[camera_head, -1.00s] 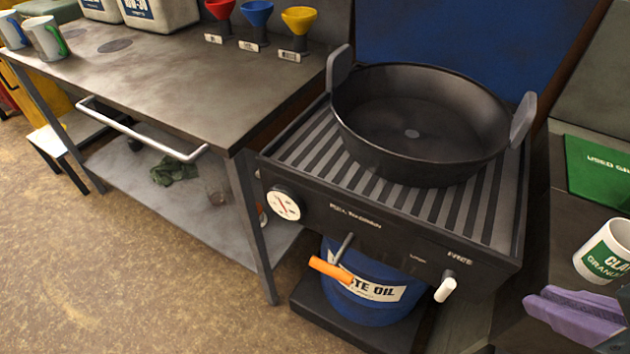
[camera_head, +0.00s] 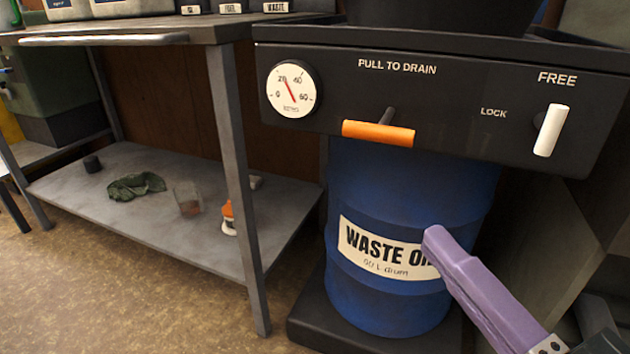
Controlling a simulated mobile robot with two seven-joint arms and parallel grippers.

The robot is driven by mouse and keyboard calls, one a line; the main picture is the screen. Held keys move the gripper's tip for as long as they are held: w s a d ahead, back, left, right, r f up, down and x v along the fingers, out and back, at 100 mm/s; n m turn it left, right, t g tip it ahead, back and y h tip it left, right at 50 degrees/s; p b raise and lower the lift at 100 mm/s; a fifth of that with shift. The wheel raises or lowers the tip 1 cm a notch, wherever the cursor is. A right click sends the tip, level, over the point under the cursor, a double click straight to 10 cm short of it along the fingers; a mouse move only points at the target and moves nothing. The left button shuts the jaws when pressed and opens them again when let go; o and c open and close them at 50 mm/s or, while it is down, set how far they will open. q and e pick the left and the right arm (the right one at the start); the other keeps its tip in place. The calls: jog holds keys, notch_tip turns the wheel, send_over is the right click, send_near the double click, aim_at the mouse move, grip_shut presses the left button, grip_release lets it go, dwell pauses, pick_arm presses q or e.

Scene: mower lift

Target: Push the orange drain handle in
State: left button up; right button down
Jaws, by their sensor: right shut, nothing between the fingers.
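The orange drain handle (camera_head: 378,133) is a short horizontal bar on a dark rod that sticks out of the black front panel (camera_head: 460,105), under the words PULL TO DRAIN. My right gripper (camera_head: 432,236) has purple fingers that are shut and empty. It comes in from the lower right, in front of the blue waste oil drum (camera_head: 390,305). In the picture its tip is below and to the right of the handle, apart from it. My left gripper is not in view.
A round gauge (camera_head: 291,89) and a white lever (camera_head: 551,130) at FREE flank the handle on the panel. At left stands a metal bench with a lower shelf (camera_head: 110,215) holding a green rag (camera_head: 136,186). Its leg (camera_head: 240,190) stands left of the drum.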

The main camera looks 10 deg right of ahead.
aim_at(396, 140)
jog(key=x, duration=0.4)
jog(key=d+x, duration=0.1)
jog(key=x, duration=0.3)
jog(key=d+b+x, duration=0.1)
jog(key=x, duration=0.3)
jog(key=shift+w+a+r, duration=0.1)
jog(key=shift+w+r, duration=0.1)
jog(key=shift+r, duration=0.05)
jog(key=shift+w+d+r, duration=0.1)
jog(key=shift+w+d, duration=0.2)
jog(key=shift+w, duration=0.05)
jog(key=w+d, duration=0.1)
jog(key=w, duration=0.1)
jog(key=w+d+b, duration=0.1)
jog(key=w+d, duration=0.1)
jog(key=shift+w, duration=0.2)
jog(key=shift+s+a, duration=0.1)
